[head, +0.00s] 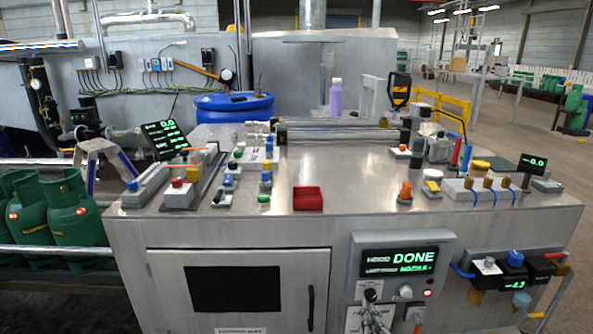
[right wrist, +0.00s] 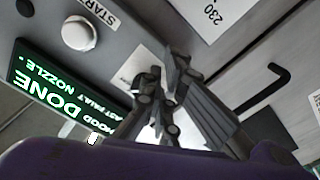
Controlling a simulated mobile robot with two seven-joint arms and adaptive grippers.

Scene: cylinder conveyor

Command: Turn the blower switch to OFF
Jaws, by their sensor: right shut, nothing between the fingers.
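The control panel (head: 352,262) is on the front right of the steel bench, with a lit display (head: 400,260) reading DONE. A small switch on a pale plate (head: 369,290) sits below the display; its handle position is too small to read. My right gripper (head: 372,306) is shut and empty, its fingertips just at or in front of that switch. In the right wrist view the fingers (right wrist: 168,82) are close together before the panel, near a pale label, and hide what lies behind them. Contact cannot be told. My left gripper is out of view.
A white round button (right wrist: 78,33) marked START and a red lamp (head: 428,293) are close by on the panel. A dark door handle (head: 311,308) is left of the panel. Filter units (head: 515,275) stick out on the right. A red tray (head: 307,198) sits on the bench top.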

